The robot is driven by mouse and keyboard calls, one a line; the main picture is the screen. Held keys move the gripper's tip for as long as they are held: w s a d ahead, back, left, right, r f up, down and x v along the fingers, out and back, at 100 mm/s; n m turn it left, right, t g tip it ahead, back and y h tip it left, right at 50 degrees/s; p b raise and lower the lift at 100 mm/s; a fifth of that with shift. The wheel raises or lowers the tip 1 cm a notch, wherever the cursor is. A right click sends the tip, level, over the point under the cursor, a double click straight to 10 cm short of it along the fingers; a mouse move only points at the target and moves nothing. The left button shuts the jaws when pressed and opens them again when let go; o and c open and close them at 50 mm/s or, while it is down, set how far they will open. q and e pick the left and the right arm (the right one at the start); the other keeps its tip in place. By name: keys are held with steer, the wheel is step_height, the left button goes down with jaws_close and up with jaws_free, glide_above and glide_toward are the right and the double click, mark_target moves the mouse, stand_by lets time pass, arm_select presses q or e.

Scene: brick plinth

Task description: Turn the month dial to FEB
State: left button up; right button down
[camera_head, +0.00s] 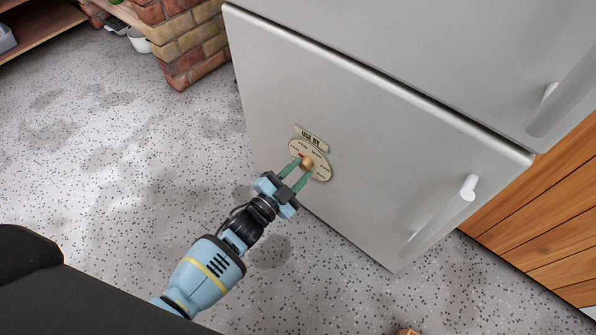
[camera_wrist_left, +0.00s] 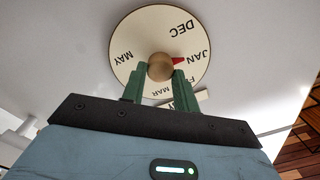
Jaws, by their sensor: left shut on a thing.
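The month dial (camera_head: 320,170) is a round cream plate on the grey fridge door, with a brass knob (camera_head: 306,163) at its centre. In the left wrist view the dial (camera_wrist_left: 130,40) appears roughly upside down, with DEC, JAN, MAR and MAY readable. The FEB label is partly hidden by a finger. A red pointer (camera_wrist_left: 179,60) at the knob (camera_wrist_left: 160,67) points right, at the JAN label. My left gripper (camera_head: 299,168) is shut on the knob, its green fingers on either side. My right gripper is not in view.
A "USE BY" plate (camera_head: 311,137) sits just above the dial. The fridge door handle (camera_head: 440,215) stands out to the right. A brick plinth (camera_head: 188,40) is at the back left. The speckled floor (camera_head: 110,150) to the left is clear.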

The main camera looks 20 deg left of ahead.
arm_select(q)
steer(key=m, duration=0.3)
steer(key=shift+f+b, duration=0.1)
steer(key=shift+b, duration=0.25)
steer(key=m, duration=0.2)
steer(key=shift+m+b, duration=0.35)
steer(key=shift+m, duration=0.05)
steer(key=m+b, duration=0.1)
steer(key=m, duration=0.3)
steer(key=shift+m, duration=0.4)
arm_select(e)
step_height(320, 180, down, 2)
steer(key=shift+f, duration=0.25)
arm_select(q)
steer(key=shift+h, duration=0.3)
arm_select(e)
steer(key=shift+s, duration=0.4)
arm_select(q)
steer(key=o, duration=1)
steer(key=shift+c, duration=0.2)
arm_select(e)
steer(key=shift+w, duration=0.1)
